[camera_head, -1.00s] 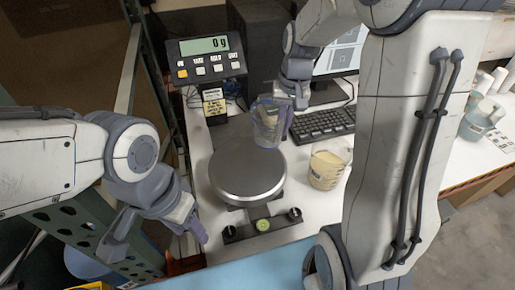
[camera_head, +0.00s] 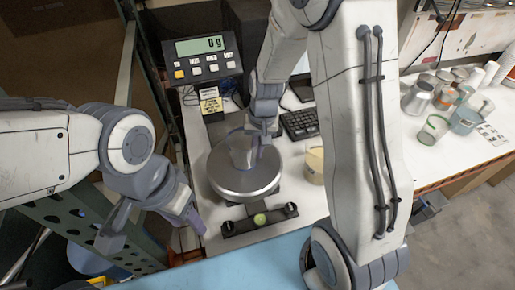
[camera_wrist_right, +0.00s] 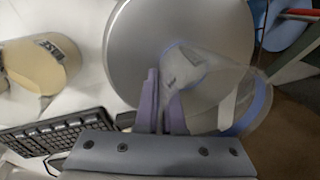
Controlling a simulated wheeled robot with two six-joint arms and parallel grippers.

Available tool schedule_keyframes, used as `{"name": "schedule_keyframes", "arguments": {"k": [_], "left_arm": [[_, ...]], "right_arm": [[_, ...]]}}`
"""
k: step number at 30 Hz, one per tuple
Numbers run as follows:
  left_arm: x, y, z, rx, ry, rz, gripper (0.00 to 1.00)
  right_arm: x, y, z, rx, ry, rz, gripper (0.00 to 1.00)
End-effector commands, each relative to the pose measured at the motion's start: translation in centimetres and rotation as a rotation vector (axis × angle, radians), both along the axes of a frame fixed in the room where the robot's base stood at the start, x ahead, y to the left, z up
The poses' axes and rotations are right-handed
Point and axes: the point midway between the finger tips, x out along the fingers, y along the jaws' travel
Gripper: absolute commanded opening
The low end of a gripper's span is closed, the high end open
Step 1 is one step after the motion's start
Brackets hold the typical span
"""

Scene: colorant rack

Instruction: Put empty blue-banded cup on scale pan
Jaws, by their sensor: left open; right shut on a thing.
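The clear cup (camera_head: 241,157) with a blue band is in my right gripper (camera_head: 261,138), over the scale pan (camera_head: 245,184). In the right wrist view the cup (camera_wrist_right: 205,90) looks transparent and empty, its blue band showing at the right end. The fingers (camera_wrist_right: 162,108) are shut on its wall. The round metal pan (camera_wrist_right: 135,50) lies behind it. I cannot tell whether the cup's base touches the pan; the scale display (camera_head: 200,45) reads 0 g. My left gripper (camera_head: 152,226) is open and empty, left of the scale.
A beaker of cream-coloured liquid (camera_head: 314,166) stands right of the scale, near a keyboard (camera_head: 299,124). Several cups and containers, including a green-banded cup (camera_head: 433,130), stand on the bench at the right. A green metal rack (camera_head: 128,75) stands at the left.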

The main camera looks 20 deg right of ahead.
Motion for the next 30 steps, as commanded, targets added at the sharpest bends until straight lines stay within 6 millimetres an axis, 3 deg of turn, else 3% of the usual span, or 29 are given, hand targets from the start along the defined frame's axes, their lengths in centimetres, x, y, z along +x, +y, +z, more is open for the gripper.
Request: {"name": "schedule_keyframes", "arguments": {"k": [3,4,6,19,30], "left_arm": [[0.0,0.0,-0.4,0.000,0.000,0.001,0.50],[0.0,0.0,-0.2,0.000,0.000,0.001,0.50],[0.0,0.0,-0.2,0.000,0.000,0.001,0.50],[0.0,0.0,-0.1,0.000,0.000,0.000,0.50],[0.0,0.0,-1.1,0.000,0.000,0.002,0.50]], "right_arm": [[0.0,0.0,-0.4,0.000,0.000,0.000,0.00],[0.0,0.0,-0.3,0.000,0.000,0.000,0.17],[0.0,0.0,-0.3,0.000,0.000,0.000,0.36],[0.1,-0.1,0.7,0.000,-0.002,0.001,0.36],[-0.1,-0.8,8.2,0.001,-0.008,-0.001,0.36]]}}
